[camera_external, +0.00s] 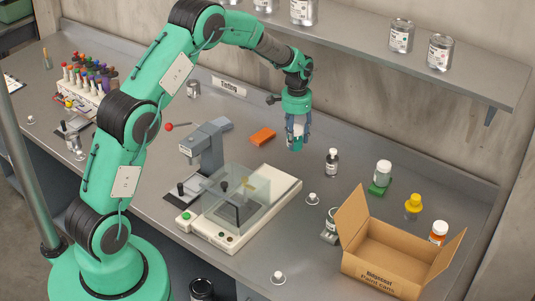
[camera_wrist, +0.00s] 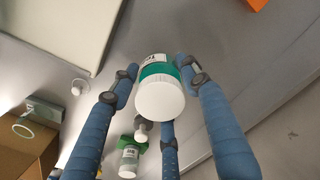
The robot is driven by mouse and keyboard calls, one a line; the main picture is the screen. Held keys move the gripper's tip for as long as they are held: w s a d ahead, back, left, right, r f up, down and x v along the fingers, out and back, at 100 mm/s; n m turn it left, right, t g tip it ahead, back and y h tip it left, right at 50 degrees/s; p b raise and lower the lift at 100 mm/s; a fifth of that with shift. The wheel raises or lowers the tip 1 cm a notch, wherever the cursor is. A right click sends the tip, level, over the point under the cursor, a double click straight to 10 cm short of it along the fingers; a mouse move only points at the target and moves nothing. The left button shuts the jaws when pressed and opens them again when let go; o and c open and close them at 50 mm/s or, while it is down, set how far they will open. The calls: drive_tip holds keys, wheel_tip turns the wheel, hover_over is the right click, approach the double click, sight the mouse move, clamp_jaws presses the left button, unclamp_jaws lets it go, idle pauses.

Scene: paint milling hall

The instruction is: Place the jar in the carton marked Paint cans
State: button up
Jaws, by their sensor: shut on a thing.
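My gripper (camera_external: 296,143) is shut on a jar (camera_wrist: 160,93) with a white lid and a green band. Its blue fingers stand around the jar in the wrist view, lid facing the camera. The open brown carton (camera_external: 382,274), marked Paint cans, stands at the front right with flaps spread, well away from my gripper. Part of it shows at lower left in the wrist view (camera_wrist: 12,160).
A dark bottle (camera_external: 331,162), a white-lidded jar (camera_external: 383,172) on a green block, a yellow-topped container (camera_external: 413,205) and an orange-white jar (camera_external: 438,233) stand near the carton. A balance (camera_external: 240,225) is at centre, an orange block (camera_external: 262,137) behind it. A shelf (camera_external: 460,84) overhangs the back.

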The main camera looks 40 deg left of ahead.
drive_tip(key=s+d+r+m+b, duration=0.1)
drive_tip(key=s+d+m, duration=0.1)
drive_tip(key=d, duration=0.9)
drive_tip(key=s+d+m+b, duration=0.1)
drive_tip(key=s+d+m, duration=0.15)
drive_tip(key=d, duration=0.85)
wheel_tip(320, 180, up, 2)
drive_tip(key=m, duration=0.9)
hover_over(389, 269)
drive_tip(key=shift+r+n+p, duration=0.15)
drive_tip(key=shift+n+p, duration=0.1)
drive_tip(key=shift+p, duration=0.2)
drive_tip(key=shift+f+b, duration=0.4)
drive_tip(key=shift+f, duration=2.1)
drive_tip(key=shift+f, duration=0.1)
drive_tip(key=shift+f+b, duration=0.45)
drive_tip(key=shift+f, duration=1.95)
drive_tip(key=shift+f, duration=0.15)
